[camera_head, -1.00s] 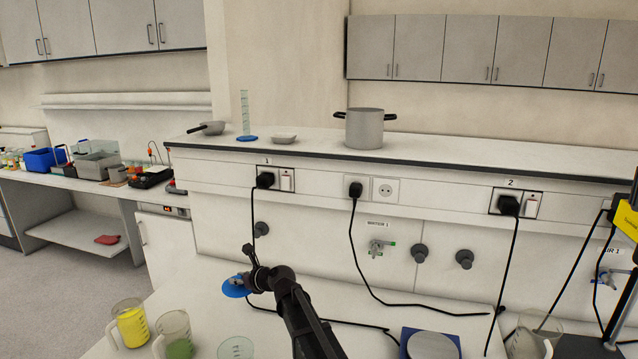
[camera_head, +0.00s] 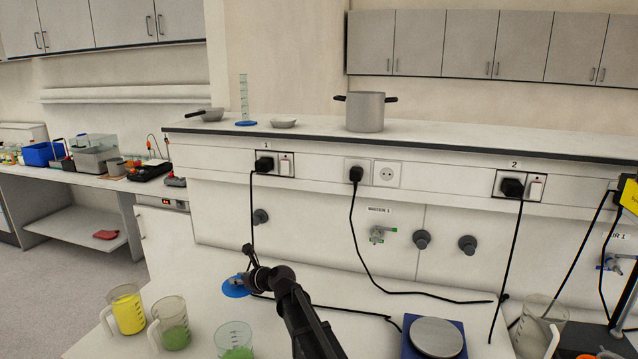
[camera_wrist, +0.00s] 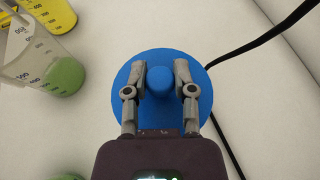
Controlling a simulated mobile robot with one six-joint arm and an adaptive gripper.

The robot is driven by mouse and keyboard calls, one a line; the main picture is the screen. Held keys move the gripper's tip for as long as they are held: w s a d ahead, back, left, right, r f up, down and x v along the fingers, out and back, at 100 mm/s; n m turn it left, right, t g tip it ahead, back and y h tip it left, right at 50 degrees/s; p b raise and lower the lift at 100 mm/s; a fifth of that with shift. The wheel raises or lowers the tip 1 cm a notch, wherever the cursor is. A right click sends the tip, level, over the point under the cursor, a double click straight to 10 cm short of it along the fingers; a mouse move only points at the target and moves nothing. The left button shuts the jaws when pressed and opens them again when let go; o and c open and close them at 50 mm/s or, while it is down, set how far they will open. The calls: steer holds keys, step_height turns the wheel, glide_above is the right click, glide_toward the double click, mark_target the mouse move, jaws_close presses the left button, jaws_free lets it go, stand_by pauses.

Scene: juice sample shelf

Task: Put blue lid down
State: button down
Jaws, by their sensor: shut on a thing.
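The blue lid (camera_wrist: 160,112) is a round disc with a knob in its middle. In the wrist view my gripper (camera_wrist: 160,80) has its two fingers on either side of the knob and is shut on it. In the head view the lid (camera_head: 234,288) shows at the end of my arm, over the left part of the white bench. My gripper (camera_head: 243,281) partly hides it. I cannot tell whether the lid touches the bench top.
A beaker of yellow juice (camera_head: 128,310), a beaker of green juice (camera_head: 172,325) and another green one (camera_head: 235,345) stand at the front left. A blue scale (camera_head: 436,338) and an empty beaker (camera_head: 536,330) stand to the right. Black cables (camera_head: 340,308) lie behind the lid.

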mark_target(238, 277)
stand_by(2.3)
stand_by(0.5)
stand_by(2.1)
stand_by(0.4)
step_height(238, 277, up, 15)
steer(key=p, duration=1.4)
steer(key=shift+p, duration=0.4)
steer(key=shift+s+f, duration=0.15)
